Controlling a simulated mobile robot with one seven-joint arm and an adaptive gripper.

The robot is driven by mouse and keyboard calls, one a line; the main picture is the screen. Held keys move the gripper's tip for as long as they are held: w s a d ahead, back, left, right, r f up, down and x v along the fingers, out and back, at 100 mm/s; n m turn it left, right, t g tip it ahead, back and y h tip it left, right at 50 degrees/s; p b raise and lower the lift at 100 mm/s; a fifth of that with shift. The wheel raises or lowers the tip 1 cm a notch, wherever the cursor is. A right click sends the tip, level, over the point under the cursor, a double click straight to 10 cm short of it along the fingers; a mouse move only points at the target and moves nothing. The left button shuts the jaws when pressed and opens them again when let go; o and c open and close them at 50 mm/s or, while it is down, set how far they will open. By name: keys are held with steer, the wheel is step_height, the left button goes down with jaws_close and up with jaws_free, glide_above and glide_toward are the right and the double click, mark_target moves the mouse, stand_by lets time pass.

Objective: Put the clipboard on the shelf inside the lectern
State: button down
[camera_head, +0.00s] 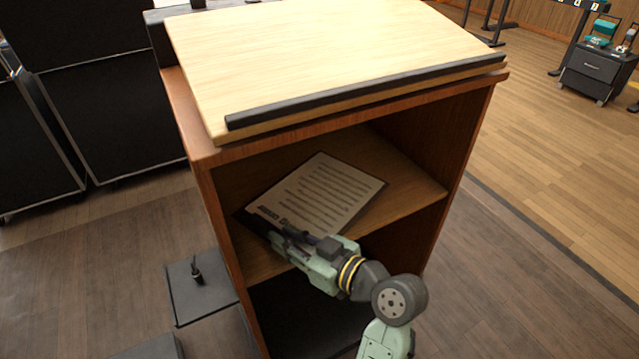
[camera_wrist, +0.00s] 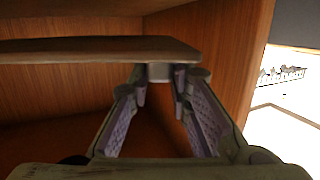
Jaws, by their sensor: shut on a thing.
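The clipboard (camera_head: 318,195) with a printed white sheet is inside the lectern (camera_head: 481,115), over the shelf (camera_head: 412,188), tilted at an angle in the head view. My gripper (camera_head: 283,238) reaches in from the front and is shut on the near edge of the clipboard. In the wrist view the clipboard (camera_wrist: 90,52) shows nearly edge-on as a brown board, with a grey metal piece between my gripper's fingertips (camera_wrist: 163,75). Whether the clipboard lies flat on the shelf or is held just above it, I cannot tell.
The lectern's sloped top (camera_head: 320,60) with a black ledge (camera_head: 365,92) is above the opening. Wooden side walls (camera_wrist: 245,60) flank the shelf. The right part of the shelf is clear. A black floor plate (camera_head: 200,300) lies to the left.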

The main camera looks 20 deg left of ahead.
mark_target(321, 205)
steer(key=shift+s+d+r, duration=0.1)
steer(key=shift+s, duration=0.15)
steer(key=w+p, duration=0.1)
steer(key=w, duration=0.4)
steer(key=w+f+p, duration=0.1)
steer(key=w, duration=0.4)
steer(key=w+p, duration=0.1)
steer(key=w, duration=0.4)
steer(key=shift+a+f+p, duration=0.2)
steer(key=shift+p, duration=0.2)
steer(key=f, duration=0.1)
steer(key=f+p, duration=0.1)
steer(key=f, duration=0.1)
steer(key=shift+w+f, duration=0.15)
steer(key=shift+w, duration=0.25)
steer(key=shift+f, duration=0.2)
steer(key=shift+f, duration=0.2)
steer(key=c, duration=1.5)
jaws_free()
steer(key=shift+r, duration=0.1)
